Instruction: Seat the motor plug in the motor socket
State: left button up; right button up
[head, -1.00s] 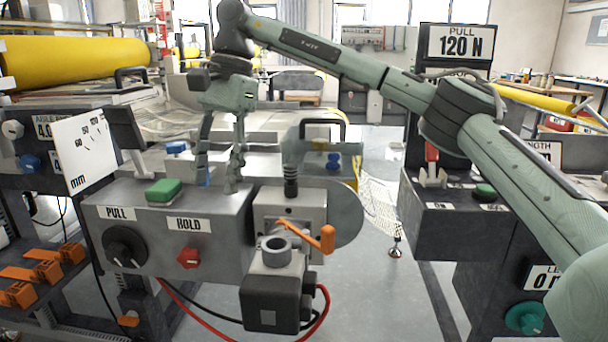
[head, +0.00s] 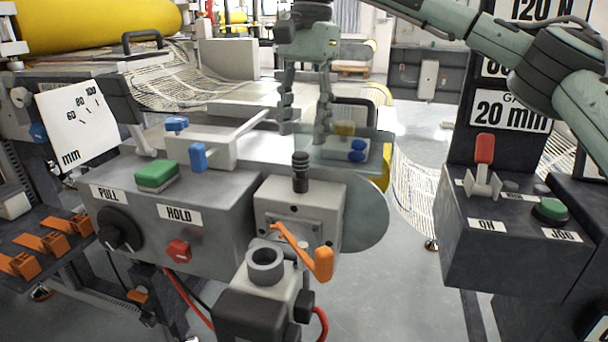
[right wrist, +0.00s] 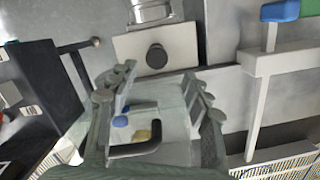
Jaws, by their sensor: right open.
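A black ribbed cylinder (head: 300,171), which looks like the motor plug, stands upright on a grey block (head: 328,208). Its round dark top shows in the right wrist view (right wrist: 156,57). An open grey ring (head: 265,262), which looks like the motor socket, sits on the dark motor (head: 252,312) in front of and below the block. The ring's hole appears empty. My right gripper (head: 304,132) points down, open and empty, above and apart from the black cylinder. Its open fingers also show in the right wrist view (right wrist: 158,82). My left gripper is out of view.
An orange lever (head: 318,262) sticks out beside the ring. A clear guard with a dark handle (head: 352,146) stands right behind the cylinder. A green button (head: 157,173) and blue clamp (head: 197,157) are to the left. A control box (head: 497,250) stands right.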

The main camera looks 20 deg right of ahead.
aim_at(301, 154)
jog(key=f, duration=0.1)
jog(key=s+f, duration=0.1)
jog(key=f, duration=0.2)
jog(key=shift+s+a+f, duration=0.2)
jog(key=shift+a+f, duration=0.25)
jog(key=shift+f, duration=0.45)
grip_shut()
